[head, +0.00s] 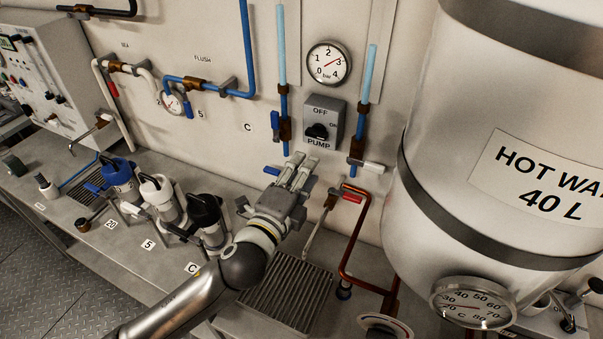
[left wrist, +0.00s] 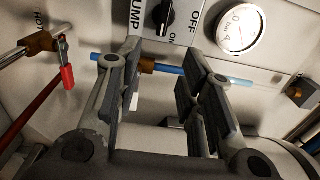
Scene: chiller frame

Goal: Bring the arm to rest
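My left arm (head: 180,301) reaches in from the lower left in the head view. Its gripper (head: 297,165) points up toward the wall, below and left of the pump switch (head: 319,123). In the left wrist view the two fingers (left wrist: 165,80) stand apart with a clear gap between them, so the gripper is open and looks empty. A blue pipe (left wrist: 170,69) passes behind the fingers; I cannot tell if they touch anything. The pump switch knob (left wrist: 162,16) is beyond them. My right gripper is in neither view.
The large hot water tank (head: 480,150) fills the right. A pressure gauge (head: 329,63) is on the wall, and a red-handled valve (head: 352,194) sits right of the gripper. Several small pitchers, including a blue one (head: 118,178), stand left on the counter. A drain grate (head: 287,291) lies below.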

